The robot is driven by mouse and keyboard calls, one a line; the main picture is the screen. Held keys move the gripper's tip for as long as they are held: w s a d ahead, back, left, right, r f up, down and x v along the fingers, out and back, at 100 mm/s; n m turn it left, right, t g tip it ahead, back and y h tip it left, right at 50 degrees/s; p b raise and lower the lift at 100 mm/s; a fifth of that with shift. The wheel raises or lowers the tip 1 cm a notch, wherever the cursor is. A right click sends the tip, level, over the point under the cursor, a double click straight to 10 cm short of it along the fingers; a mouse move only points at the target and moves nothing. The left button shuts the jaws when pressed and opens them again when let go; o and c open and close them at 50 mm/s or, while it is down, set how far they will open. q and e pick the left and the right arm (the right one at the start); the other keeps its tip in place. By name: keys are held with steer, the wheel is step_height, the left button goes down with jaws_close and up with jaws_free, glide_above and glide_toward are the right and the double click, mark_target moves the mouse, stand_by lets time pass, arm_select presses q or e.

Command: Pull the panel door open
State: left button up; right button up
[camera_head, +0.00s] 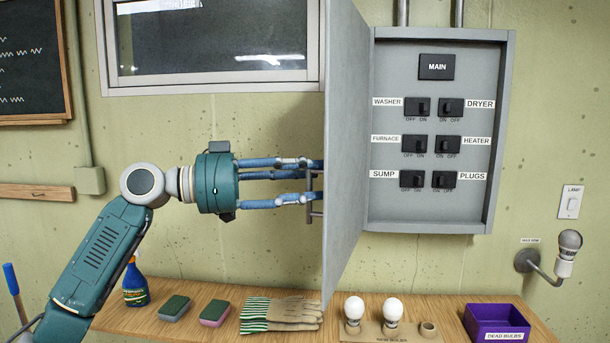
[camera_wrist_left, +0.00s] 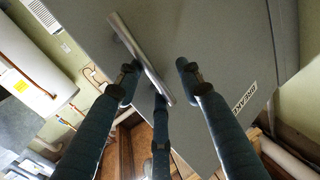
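The grey panel door (camera_head: 345,130) of the breaker panel (camera_head: 435,215) is swung open, standing out from the wall at the panel's left side. The panel's switches and labels are exposed. A metal bar handle (camera_head: 315,196) sits on the door's outer face; it also shows in the left wrist view (camera_wrist_left: 140,55). My left gripper (camera_head: 312,180) is at the handle, its blue fingers spread around the bar. In the left wrist view, the fingers (camera_wrist_left: 157,75) lie either side of the bar with a gap on the right, so it looks open. My right gripper is not in view.
A wooden bench (camera_head: 240,328) below holds a spray bottle (camera_head: 135,284), two sponges, striped gloves (camera_head: 282,314), bulbs on a holder (camera_head: 390,332) and a purple bin (camera_head: 497,322). A wall lamp (camera_head: 560,255) is at right. The door's lower edge hangs near the gloves and bulbs.

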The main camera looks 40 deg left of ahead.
arm_select(q)
steer(key=shift+d+f, duration=0.1)
steer(key=v, duration=1.2)
steer(key=shift+r, duration=0.2)
stand_by(0.3)
